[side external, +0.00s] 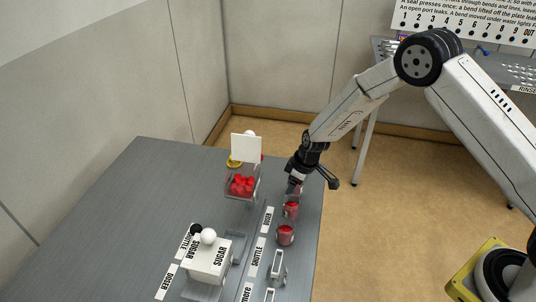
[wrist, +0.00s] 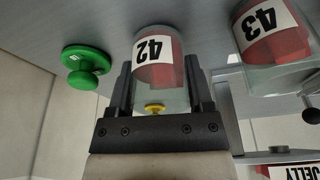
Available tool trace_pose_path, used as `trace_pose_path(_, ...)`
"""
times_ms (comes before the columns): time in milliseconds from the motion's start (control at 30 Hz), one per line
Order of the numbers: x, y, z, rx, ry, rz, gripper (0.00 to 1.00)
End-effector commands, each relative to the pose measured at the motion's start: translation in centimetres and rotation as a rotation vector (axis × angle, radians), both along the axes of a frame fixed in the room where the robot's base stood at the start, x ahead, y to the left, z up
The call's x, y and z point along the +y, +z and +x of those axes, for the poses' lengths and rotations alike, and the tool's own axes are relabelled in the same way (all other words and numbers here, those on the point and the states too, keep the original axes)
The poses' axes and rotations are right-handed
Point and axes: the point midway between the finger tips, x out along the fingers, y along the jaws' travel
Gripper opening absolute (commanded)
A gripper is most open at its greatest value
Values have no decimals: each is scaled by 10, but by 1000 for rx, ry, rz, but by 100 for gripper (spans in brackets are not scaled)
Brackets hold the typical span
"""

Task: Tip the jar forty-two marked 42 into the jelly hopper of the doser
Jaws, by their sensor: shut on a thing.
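The jar marked 42 (wrist: 158,62), clear with red contents and a white label, sits between the two fingers of my gripper (wrist: 160,72) in the wrist view. My gripper (side external: 298,176) is shut on it near the right edge of the table in the side view, where the jar (side external: 296,188) is partly hidden by the gripper. A clear bin with red pieces (side external: 241,187) stands left of my gripper; I cannot read a name on it. A JELLY label (wrist: 302,172) shows at the lower right of the wrist view.
The jar marked 43 (wrist: 270,38) stands close beside the held jar. Two red jars (side external: 291,210) (side external: 285,235) stand in a row toward the camera. A white SUGAR box (side external: 208,262) is at the front. A green knob (wrist: 86,64) is at left. The table's left side is clear.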

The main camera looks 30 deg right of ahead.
Motion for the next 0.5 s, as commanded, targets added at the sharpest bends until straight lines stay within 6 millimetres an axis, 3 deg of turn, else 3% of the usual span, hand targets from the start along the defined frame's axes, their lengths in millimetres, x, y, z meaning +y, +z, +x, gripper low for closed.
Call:
trace_pose_path(167,0,-4,0,0,0,0,7)
trace_pose_path(200,0,-4,0,0,0,0,79)
trace_pose_path(267,0,-4,0,0,0,0,98)
trace_pose_path(500,0,-3,0,0,0,0,100)
